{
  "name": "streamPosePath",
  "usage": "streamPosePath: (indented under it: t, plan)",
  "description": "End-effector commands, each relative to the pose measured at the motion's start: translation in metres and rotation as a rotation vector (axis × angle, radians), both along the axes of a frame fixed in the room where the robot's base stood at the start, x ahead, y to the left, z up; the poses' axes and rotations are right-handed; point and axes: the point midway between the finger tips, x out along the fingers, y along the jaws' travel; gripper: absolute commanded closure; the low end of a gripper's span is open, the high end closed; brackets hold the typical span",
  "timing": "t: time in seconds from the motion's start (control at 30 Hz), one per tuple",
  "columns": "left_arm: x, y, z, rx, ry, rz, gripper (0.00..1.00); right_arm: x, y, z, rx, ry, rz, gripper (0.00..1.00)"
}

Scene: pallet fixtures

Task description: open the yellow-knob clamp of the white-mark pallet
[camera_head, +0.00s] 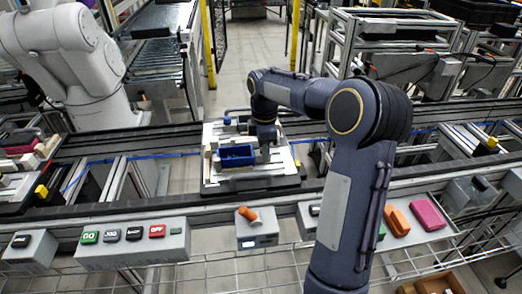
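A pale pallet (215,186) sits on the conveyor in the middle, carrying a blue block (237,155) and a blue knob (227,119) at its back left. My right gripper (265,155) points down over this pallet, just right of the blue block. Its fingers are too small and dark to show whether they are open, or whether they touch anything. A yellow knob (41,191) shows on a fixture at the left edge. Another yellow piece (491,142) shows on a fixture at the right. I cannot make out which pallet bears a white mark. My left gripper is not in view.
A button box (130,247) with green, dark and red buttons stands at the front left. A box with an orange lever (248,213) stands at front centre. Orange (397,220) and pink (428,214) blocks lie front right. A white robot arm (70,50) stands behind left.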

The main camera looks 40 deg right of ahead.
Motion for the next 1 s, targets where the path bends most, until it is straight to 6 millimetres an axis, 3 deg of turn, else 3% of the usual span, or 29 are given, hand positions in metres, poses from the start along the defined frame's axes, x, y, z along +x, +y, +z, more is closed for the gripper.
streamPosePath:
  t: [0.13, 0.53, 1.0]
  plan:
    - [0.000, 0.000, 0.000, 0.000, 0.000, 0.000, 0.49, 0.000, 0.000, 0.000, 0.000, 0.000, 0.000, 0.93]
    - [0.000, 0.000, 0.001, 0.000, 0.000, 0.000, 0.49, -0.001, -0.002, 0.000, 0.000, -0.001, 0.000, 0.93]
    - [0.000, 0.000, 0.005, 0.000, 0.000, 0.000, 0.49, -0.009, -0.018, 0.001, -0.003, 0.001, -0.002, 0.93]
